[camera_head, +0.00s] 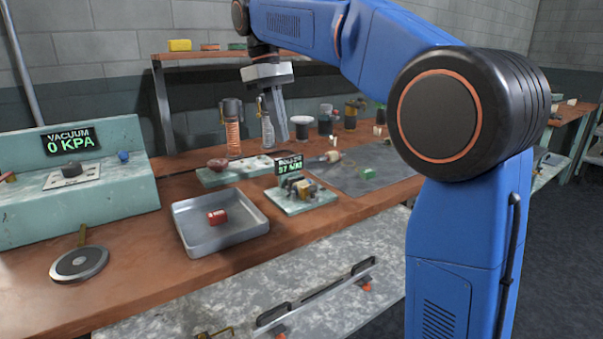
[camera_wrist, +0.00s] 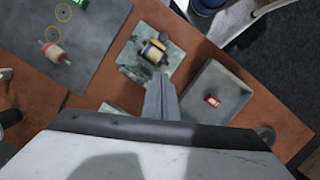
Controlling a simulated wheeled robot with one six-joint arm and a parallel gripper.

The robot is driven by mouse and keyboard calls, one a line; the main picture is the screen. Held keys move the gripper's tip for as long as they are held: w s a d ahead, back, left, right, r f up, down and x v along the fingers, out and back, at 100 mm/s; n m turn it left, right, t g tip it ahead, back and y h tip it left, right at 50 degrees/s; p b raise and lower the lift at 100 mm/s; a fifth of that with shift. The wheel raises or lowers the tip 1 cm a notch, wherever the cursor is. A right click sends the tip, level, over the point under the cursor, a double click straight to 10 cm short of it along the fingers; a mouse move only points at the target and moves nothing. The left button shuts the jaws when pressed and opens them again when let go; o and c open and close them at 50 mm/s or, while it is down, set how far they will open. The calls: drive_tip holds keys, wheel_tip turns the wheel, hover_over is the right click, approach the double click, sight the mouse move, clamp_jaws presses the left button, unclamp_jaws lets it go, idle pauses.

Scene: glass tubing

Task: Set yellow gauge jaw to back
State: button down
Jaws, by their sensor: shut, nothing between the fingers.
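The gauge (camera_head: 300,190) is a small device on a pale green plate, with a dark display reading "57" in green; the smaller letters are hard to read. It carries several small yellowish and dark parts. I cannot tell which is the yellow jaw or its setting. In the wrist view a yellowish and cream drum-like part (camera_wrist: 153,51) sits on the gauge plate (camera_wrist: 172,68), beyond my fingers. My gripper (camera_head: 283,139) is shut and empty, pointing down above the bench behind the gauge. The shut fingers also show in the wrist view (camera_wrist: 160,84).
A grey tray (camera_head: 252,231) holding a red block (camera_head: 217,216) stands left of the gauge. A grey mat (camera_head: 350,185) with a green block (camera_head: 367,173) lies right. Glass bottles and jars stand behind. A vacuum panel (camera_head: 70,140) reads 0 KPA.

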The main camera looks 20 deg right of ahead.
drive_tip(key=shift+w+a+r, duration=0.15)
drive_tip(key=shift+w+a, duration=0.05)
drive_tip(key=shift+w, duration=0.05)
approach(305, 187)
drive_tip(key=f, duration=0.1)
drive_tip(key=w+a+f, duration=0.1)
drive_tip(key=f, duration=0.1)
drive_tip(key=w+f, duration=0.1)
drive_tip(key=f, duration=0.1)
drive_tip(key=shift+w+a+f, duration=0.1)
drive_tip(key=shift+a, duration=0.3)
drive_tip(key=shift+s+d+f, duration=0.35)
drive_tip(key=shift+s+d, duration=0.4)
drive_tip(key=shift+d, duration=0.05)
drive_tip(key=shift+s+d+f, duration=0.2)
drive_tip(key=shift+s+d, duration=0.4)
drive_tip(key=shift+s, duration=0.1)
